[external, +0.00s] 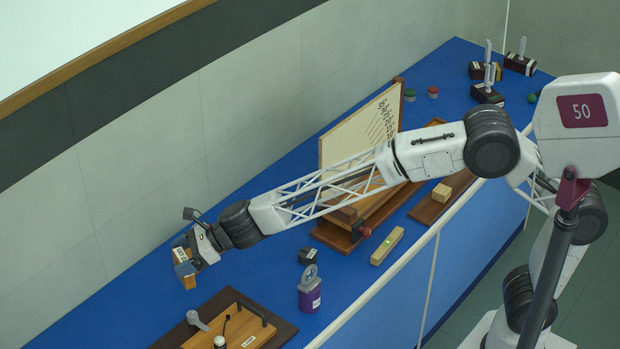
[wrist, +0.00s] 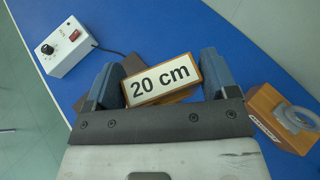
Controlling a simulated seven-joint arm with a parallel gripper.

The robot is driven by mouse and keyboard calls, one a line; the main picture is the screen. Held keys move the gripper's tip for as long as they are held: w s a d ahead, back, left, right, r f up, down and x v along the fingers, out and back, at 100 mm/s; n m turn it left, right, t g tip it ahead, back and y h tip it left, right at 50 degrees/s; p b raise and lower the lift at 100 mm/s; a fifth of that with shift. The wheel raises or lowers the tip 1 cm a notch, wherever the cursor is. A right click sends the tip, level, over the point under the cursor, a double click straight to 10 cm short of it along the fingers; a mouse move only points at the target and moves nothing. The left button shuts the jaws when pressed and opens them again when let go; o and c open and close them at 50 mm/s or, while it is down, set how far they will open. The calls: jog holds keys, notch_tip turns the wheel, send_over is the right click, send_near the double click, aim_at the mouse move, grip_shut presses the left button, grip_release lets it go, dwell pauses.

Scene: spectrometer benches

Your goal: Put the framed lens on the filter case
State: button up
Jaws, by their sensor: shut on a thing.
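My gripper (external: 184,262) is at the far left end of the bench. In the wrist view its two blue fingers are shut on a wooden block with a white "20 cm" label (wrist: 162,80), which I take for the framed lens; no glass shows. A dark brown object (wrist: 132,63) is partly hidden behind it; I cannot tell whether they touch. To the right of the fingers is a wooden box (wrist: 262,103) with a pale label and a grey ring on top. I cannot tell for sure which thing is the filter case.
A white control box (wrist: 68,47) with a knob and red switch is at left in the wrist view. A wooden board with a handle (external: 262,333), a purple ringed weight (external: 309,296) and a small dark block (external: 308,256) stand nearby. Blue bench surface is clear between them.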

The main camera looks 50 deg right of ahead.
aim_at(184, 282)
jog(key=s+d+f+m+t+h, duration=0.1)
jog(key=s+d+m+t+h, duration=0.1)
jog(key=s, duration=0.5)
jog(key=shift+f+m, duration=0.3)
jog(key=shift+m, duration=0.2)
jog(key=shift+s+d+f, duration=0.1)
